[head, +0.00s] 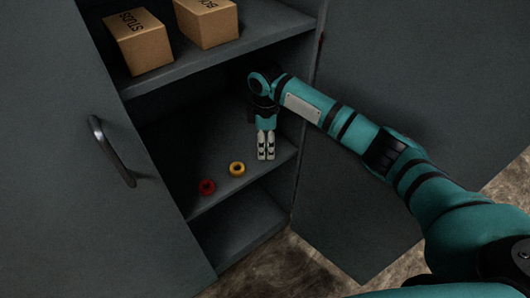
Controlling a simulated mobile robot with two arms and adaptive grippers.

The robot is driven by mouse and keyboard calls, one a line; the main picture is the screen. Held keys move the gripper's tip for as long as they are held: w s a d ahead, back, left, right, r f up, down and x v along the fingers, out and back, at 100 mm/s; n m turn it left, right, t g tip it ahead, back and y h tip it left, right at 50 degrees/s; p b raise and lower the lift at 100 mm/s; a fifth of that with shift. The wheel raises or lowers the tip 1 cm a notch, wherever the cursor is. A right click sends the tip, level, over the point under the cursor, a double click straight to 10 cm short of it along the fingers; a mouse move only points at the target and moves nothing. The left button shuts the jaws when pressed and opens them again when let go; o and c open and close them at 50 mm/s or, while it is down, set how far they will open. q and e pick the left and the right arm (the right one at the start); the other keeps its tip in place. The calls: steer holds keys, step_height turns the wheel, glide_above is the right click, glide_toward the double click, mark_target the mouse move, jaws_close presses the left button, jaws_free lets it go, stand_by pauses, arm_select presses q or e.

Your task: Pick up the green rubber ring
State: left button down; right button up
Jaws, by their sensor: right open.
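No green ring shows in the head view; I cannot tell whether my arm or gripper hides one. A red ring (206,187) and a yellow ring (237,169) lie on the middle shelf (205,145) of a grey cabinet, near its front edge. My right gripper (266,157) is open and empty. It points down over the right part of that shelf, to the right of the yellow ring and apart from it. My left gripper is not in view.
Two cardboard boxes, one marked STUDS (140,45) and another (207,22), stand on the upper shelf (230,55). The left door (60,170) has a handle (111,151). The right door (370,220) stands open beneath my arm. The lower shelf (240,220) looks empty.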

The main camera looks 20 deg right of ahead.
mark_target(266, 151)
step_height(266, 151, down, 3)
steer(key=shift+s+f, duration=0.1)
steer(key=shift+f, duration=0.05)
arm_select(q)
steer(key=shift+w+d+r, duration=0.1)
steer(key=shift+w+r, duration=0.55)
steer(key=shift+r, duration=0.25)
arm_select(e)
steer(key=shift+c, duration=0.3)
steer(key=c, duration=1)
